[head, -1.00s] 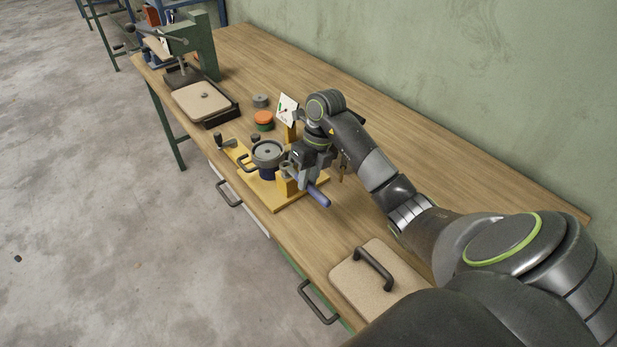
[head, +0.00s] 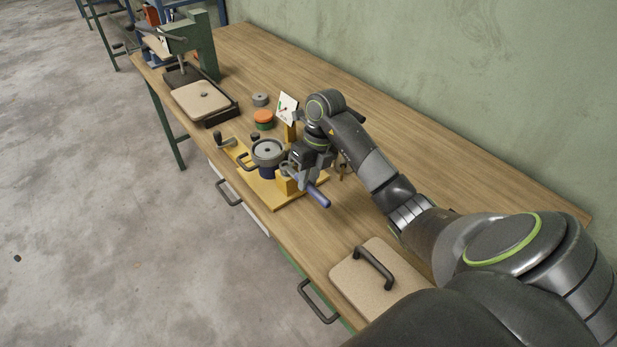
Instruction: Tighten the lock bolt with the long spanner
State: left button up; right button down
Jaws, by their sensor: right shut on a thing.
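The yellow fixture (head: 281,202) stands on the bench with a round dark clamp or pot (head: 267,150) on it. A long tool with a blue handle (head: 319,197), which looks like the spanner, slopes down to the right at the fixture's right part. My right gripper (head: 296,174) is over this part, shut on the spanner. The gripper's fingers and the spanner's head overlap in the picture. I cannot make out the lock bolt; the gripper and fixture parts hide that spot. My left gripper is not in view.
A white dial card (head: 287,109) stands behind the fixture. An orange and green round piece (head: 263,119) and a grey disc (head: 260,100) lie nearby. A beige board with a handle (head: 379,283) lies at the front. The bench (head: 420,165) is clear toward the wall.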

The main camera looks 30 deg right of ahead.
jog(key=shift+b+x, duration=0.7)
jog(key=shift+x, duration=0.1)
jog(key=shift+r, duration=0.1)
jog(key=w+a+m+t+h, duration=0.1)
jog(key=w+a+m+t, duration=0.1)
jog(key=w+a+m, duration=0.3)
jog(key=shift+w+a+m+h, duration=0.3)
jog(key=shift+a+m, duration=1.7)
jog(key=shift+m, duration=2.9)
jog(key=shift+d, duration=0.1)
